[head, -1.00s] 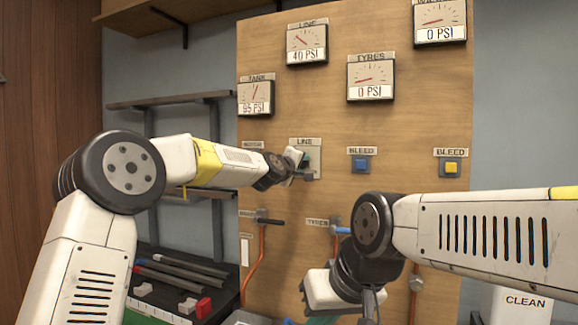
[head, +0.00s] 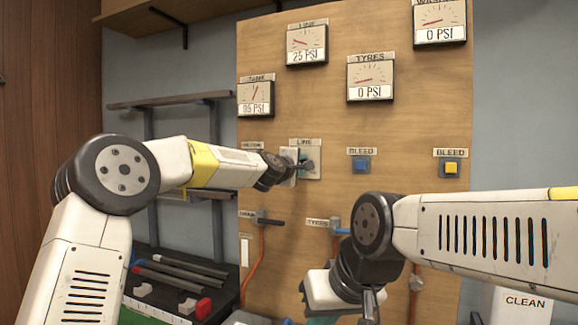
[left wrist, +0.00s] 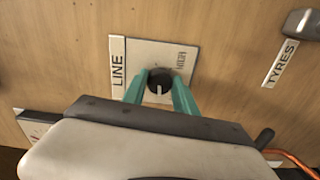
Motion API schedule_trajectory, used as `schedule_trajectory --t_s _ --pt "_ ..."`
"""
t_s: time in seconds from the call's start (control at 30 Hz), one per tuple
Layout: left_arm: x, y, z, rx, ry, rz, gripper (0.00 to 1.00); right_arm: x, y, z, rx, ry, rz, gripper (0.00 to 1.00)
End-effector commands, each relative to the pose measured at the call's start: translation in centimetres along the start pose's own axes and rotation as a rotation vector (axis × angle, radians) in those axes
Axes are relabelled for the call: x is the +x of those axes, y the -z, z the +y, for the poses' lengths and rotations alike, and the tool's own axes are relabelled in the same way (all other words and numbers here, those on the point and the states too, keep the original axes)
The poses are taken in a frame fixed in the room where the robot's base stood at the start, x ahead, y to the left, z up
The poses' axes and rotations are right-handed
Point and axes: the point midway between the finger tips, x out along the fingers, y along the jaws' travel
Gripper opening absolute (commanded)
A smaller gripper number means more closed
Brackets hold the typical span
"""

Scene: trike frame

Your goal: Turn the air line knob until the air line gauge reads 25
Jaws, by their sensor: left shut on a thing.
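The air line gauge (head: 306,43) at the top of the board reads 25 PSI on its display. The air line knob (left wrist: 159,82) is a dark round knob with a pale mark, on a plate labelled LINE; the plate also shows in the head view (head: 312,171). My left gripper (left wrist: 160,88) has its teal fingers on either side of the knob, shut on it. In the head view the knob is largely hidden by my left gripper. My right gripper (head: 345,312) is low in front of the board, partly cut off and hidden by its arm; its jaws cannot be made out.
The tank gauge (head: 255,97) reads about 95 PSI, and the tyres gauge (head: 370,78) reads 0 PSI. A blue bleed button (head: 360,164) and a yellow bleed button (head: 451,167) sit right of the knob. Hoses and handles hang below.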

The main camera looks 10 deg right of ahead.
Motion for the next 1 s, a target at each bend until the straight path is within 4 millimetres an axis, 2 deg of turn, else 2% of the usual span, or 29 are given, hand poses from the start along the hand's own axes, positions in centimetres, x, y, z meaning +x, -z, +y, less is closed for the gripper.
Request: schedule_trajectory --t_s 0.13,0.17,0.23,0.27,0.53,0.67,1.0 --pt "0.0 0.0 -0.2 0.000 0.004 -0.001 0.00 0.0 0.0 0.0 0.000 0.000 0.000 0.00" --pt "0.0 0.0 -0.2 0.001 0.004 -0.001 0.40 0.0 0.0 0.0 0.000 0.000 0.000 0.00" --pt "0.0 0.0 -0.2 0.001 0.004 -0.001 0.53 0.0 0.0 0.0 0.000 0.000 0.000 0.00" --pt "0.0 0.0 -0.2 0.001 0.003 -0.001 0.56 0.0 0.0 0.0 0.000 0.000 0.000 0.00" --pt "0.0 0.0 -0.1 0.001 0.001 0.000 0.56 0.0 0.0 0.0 0.000 0.000 0.000 0.00" --pt "-0.7 0.1 0.0 0.000 0.001 0.001 0.56 0.0 0.0 0.0 0.000 0.000 0.000 0.00" --pt "-6.2 0.2 -0.1 0.003 0.003 0.002 0.56 0.0 0.0 0.0 0.000 0.000 0.000 0.00"
